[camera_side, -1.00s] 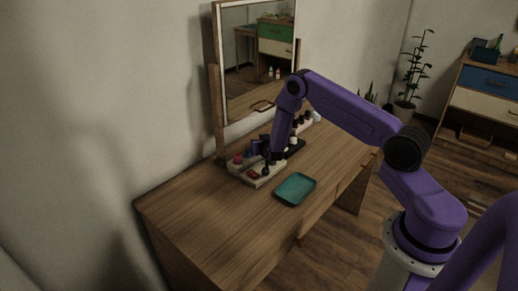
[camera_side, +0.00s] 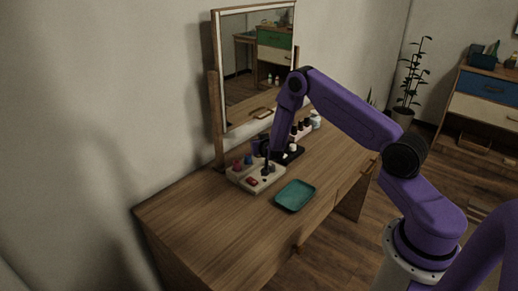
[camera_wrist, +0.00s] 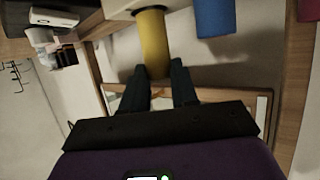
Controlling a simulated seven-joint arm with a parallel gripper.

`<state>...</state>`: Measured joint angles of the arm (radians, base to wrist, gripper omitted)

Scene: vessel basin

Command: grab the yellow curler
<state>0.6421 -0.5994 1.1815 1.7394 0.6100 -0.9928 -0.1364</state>
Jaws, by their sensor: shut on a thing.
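The yellow curler (camera_wrist: 153,42) is an upright-looking cylinder at the top middle of the wrist view. My gripper (camera_wrist: 162,78) is shut on its end, with a dark finger on either side. In the side view my gripper (camera_side: 266,156) is over the pale curler holder (camera_side: 267,182) on the wooden table, and the yellow curler cannot be made out there. I cannot tell whether the curler still touches the holder. A blue curler (camera_wrist: 214,17) stands beside the yellow one in the wrist view.
A pink curler (camera_side: 238,164) and a red piece (camera_side: 251,181) are in the holder. A teal tray (camera_side: 295,196) lies in front of it. Small bottles (camera_side: 305,124) stand behind to the right. A mirror (camera_side: 252,62) rises at the back. The table's left part is clear.

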